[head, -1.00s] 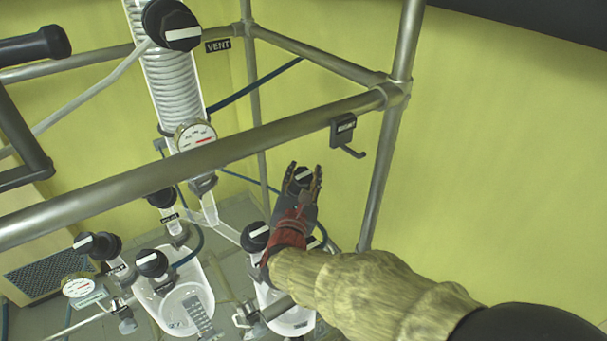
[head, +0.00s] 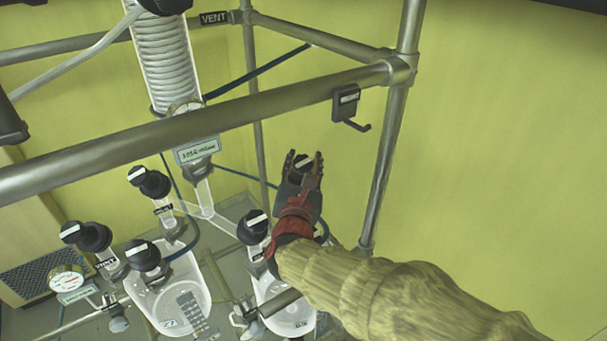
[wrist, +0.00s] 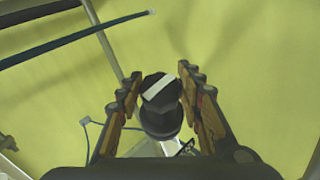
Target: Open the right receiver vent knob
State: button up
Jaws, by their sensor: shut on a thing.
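The right receiver vent knob is black with a white bar across its top; it shows in the wrist view (wrist: 160,92) and in the head view (head: 303,161). In the wrist view the bar lies at a slant. My gripper (head: 304,168) is shut on the knob, with its fingers on the left and right sides of it in the wrist view (wrist: 163,100). The right receiver (head: 290,318) is the clear glass vessel below, partly hidden by my arm. The knob's stem and lower neck are mostly hidden.
A steel frame rail (head: 240,108) crosses in front, with a hook (head: 348,105) hanging from it and an upright post (head: 385,165) to the right. Another black knob (head: 253,227) stands left of my wrist. The left receiver (head: 170,300) has several knobs. The right side is open before a yellow wall.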

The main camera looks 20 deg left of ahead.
jog(key=shift+f+n+g+y+b, duration=0.15)
jog(key=shift+n+y+b, duration=0.9)
jog(key=shift+b, duration=3.95)
jog(key=shift+f+n+g+y+b, duration=0.15)
jog(key=shift+n+y+b, duration=0.85)
jog(key=shift+b, duration=3.95)
jog(key=n+g+y+b, duration=0.1)
jog(key=n+y+b, duration=0.2)
jog(key=b, duration=0.7)
jog(key=shift+r+b, duration=0.1)
jog(key=shift+b, duration=0.25)
jog(key=n+g+y+b, duration=0.2)
jog(key=b, duration=0.1)
jog(key=shift+r, duration=0.15)
jog(key=shift+n+y+b, duration=0.25)
jog(key=shift+n+b, duration=0.05)
jog(key=shift+n, duration=0.15)
jog(key=shift+n+g+y+b, duration=0.65)
jog(key=shift+n+g+y, duration=0.55)
jog(key=shift+n+g, duration=0.75)
jog(key=shift+n, duration=0.25)
jog(key=o, duration=1.2)
jog(key=shift+c, duration=0.2)
